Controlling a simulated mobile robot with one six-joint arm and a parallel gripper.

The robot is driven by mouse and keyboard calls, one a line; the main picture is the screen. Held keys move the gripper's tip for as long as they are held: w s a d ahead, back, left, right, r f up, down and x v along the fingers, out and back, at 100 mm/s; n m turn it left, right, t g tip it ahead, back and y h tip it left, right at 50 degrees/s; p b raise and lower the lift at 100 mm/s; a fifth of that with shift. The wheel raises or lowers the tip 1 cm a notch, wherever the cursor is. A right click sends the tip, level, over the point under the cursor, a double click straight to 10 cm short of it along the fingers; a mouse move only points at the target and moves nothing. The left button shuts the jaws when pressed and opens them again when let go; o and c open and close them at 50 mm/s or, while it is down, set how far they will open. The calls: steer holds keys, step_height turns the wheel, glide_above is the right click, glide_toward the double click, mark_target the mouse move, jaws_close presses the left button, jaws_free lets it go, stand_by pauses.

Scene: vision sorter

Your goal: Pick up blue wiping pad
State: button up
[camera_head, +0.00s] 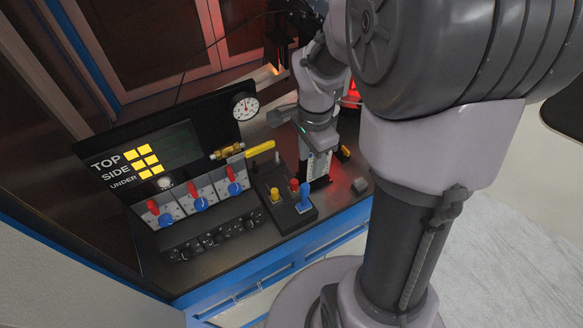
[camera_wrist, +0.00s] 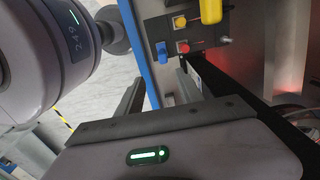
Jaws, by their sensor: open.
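A small blue piece (camera_head: 305,197) stands at the front right corner of a black control box (camera_head: 274,212). It also shows in the wrist view (camera_wrist: 162,53), beside the red and yellow knobs. I cannot tell whether it is the wiping pad or a control; no other blue pad is clear. My gripper (camera_head: 318,166) is behind and above this box, by a pale upright part with markings.
A black panel (camera_head: 110,150) with a screen and gauge stands at the left. Red and blue valves (camera_head: 200,203) sit before it, with a dark knobbed block (camera_head: 210,238) in front. A yellow handle (camera_head: 260,149) lies near my gripper. The counter's blue front edge (camera_head: 290,252) is close.

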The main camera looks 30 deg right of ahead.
mark_target(305, 191)
steer(key=f, duration=0.5)
steer(key=f+b, duration=0.1)
steer(key=f, duration=0.4)
steer(key=w+f+b, duration=0.1)
steer(key=f, duration=0.4)
steer(key=shift+a, duration=0.3)
steer(key=shift+s+r, duration=0.1)
steer(key=shift+s, duration=0.05)
jaws_close()
